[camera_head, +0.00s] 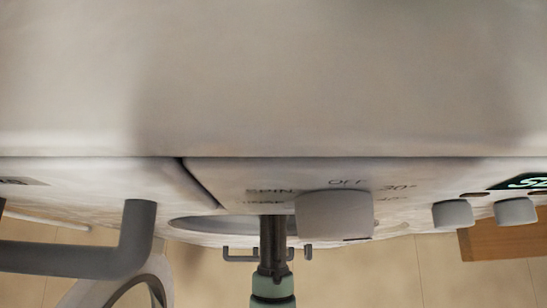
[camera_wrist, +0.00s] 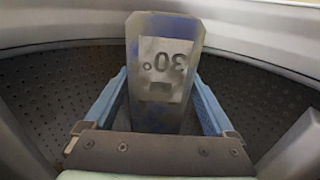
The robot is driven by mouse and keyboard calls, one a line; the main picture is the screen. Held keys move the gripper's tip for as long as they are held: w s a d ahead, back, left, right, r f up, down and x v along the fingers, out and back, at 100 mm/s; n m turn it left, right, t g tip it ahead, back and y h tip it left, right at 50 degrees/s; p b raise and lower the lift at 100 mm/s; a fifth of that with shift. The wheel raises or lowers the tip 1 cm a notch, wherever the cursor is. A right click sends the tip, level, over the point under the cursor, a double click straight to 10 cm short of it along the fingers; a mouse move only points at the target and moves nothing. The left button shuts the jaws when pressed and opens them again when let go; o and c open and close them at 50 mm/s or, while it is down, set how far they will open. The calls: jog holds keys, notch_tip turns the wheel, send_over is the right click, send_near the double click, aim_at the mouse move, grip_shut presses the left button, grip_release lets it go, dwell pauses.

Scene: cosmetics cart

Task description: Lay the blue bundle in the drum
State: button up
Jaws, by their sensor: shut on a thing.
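The blue bundle (camera_wrist: 145,30), a flat blue-grey block with a pale label reading "30°" upside down, is in the middle of the wrist view. My gripper (camera_wrist: 160,82) has its two light-blue fingers along the bundle's sides and is shut on it. Around them is the drum (camera_wrist: 52,88), a dark perforated wall with a pale rim at the top. The bundle is inside the drum; I cannot tell whether it touches the drum wall. In the head view my arm runs under the machine's front edge, and the bundle and fingers are hidden.
The pale washing machine (camera_head: 270,80) fills the upper head view. Its front carries a large knob (camera_head: 334,215) and two smaller knobs (camera_head: 453,214). An open round door (camera_head: 125,280) and a grey bar handle (camera_head: 60,258) are at left. A wooden piece (camera_head: 500,238) is at right.

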jog(key=w, duration=0.3)
jog(key=w+f+b, duration=0.1)
jog(key=w, duration=0.1)
jog(key=w+f, duration=0.1)
jog(key=w, duration=0.2)
jog(key=shift+w+b, duration=0.35)
jog(key=shift+b, duration=0.05)
notch_tip(320, 180, down, 5)
jog(key=shift+w+r+b, duration=0.1)
jog(key=shift+r+b, duration=0.05)
jog(key=shift+b, duration=0.5)
jog(key=shift+w, duration=0.15)
jog(key=shift+f, duration=0.25)
jog(key=o, duration=1.2)
jog(key=shift+o, duration=0.2)
notch_tip(320, 180, up, 8)
jog(key=p, duration=0.2)
jog(key=shift+f, duration=0.1)
